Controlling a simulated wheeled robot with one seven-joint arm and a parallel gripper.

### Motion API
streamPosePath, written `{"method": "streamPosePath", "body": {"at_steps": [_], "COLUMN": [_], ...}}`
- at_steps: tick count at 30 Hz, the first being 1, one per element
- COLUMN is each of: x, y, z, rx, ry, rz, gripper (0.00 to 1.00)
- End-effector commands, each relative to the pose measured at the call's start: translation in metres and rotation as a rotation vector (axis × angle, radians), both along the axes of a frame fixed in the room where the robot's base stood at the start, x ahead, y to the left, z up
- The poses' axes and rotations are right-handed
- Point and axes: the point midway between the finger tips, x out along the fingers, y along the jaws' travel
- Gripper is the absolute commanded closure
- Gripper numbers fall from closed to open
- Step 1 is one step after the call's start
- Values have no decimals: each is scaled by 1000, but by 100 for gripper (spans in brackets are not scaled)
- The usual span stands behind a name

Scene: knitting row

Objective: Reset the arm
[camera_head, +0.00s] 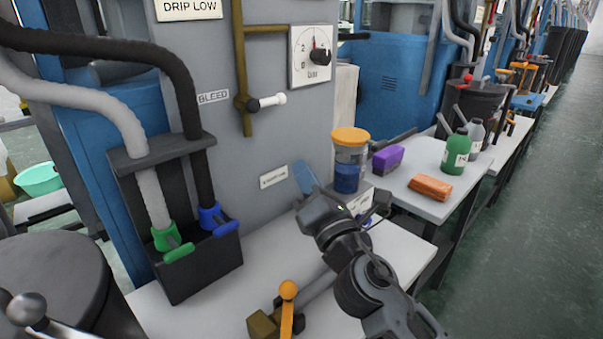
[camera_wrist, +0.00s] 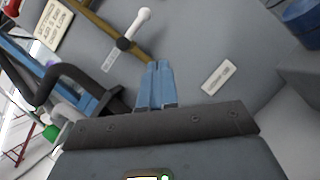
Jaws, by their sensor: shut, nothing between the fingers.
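My arm reaches in from the lower right of the head view, over the white bench beside the grey machine panel. My gripper (camera_head: 304,177) has blue fingers and is in front of the panel, to the left of a clear jar with an orange lid (camera_head: 349,158). In the wrist view my gripper (camera_wrist: 158,66) is shut, its two blue fingers side by side with nothing between them. They point toward the grey panel (camera_wrist: 200,40) and the white-handled bleed valve (camera_wrist: 133,28). I cannot tell how far the fingertips are from the panel.
A black holder (camera_head: 205,262) with green-handled and blue-handled hoses stands at left. An orange-knobbed brass valve (camera_head: 287,305) is low on the bench. A purple block (camera_head: 388,160), an orange block (camera_head: 430,187) and a green bottle (camera_head: 456,152) sit on the right table. The aisle at right is clear.

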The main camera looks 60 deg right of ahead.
Motion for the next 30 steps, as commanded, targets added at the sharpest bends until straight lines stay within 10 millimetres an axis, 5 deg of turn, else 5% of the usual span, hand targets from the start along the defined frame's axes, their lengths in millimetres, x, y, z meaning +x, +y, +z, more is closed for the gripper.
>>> {"method": "streamPosePath", "body": {"at_steps": [17, 23, 30], "x": [-2, -25, -87], "y": [5, 48, 124], "z": [-3, -29, -55], "rx": [32, 331, 949], "ry": [1, -10, -54], "rz": [27, 230, 483], "gripper": [100, 100, 100]}}
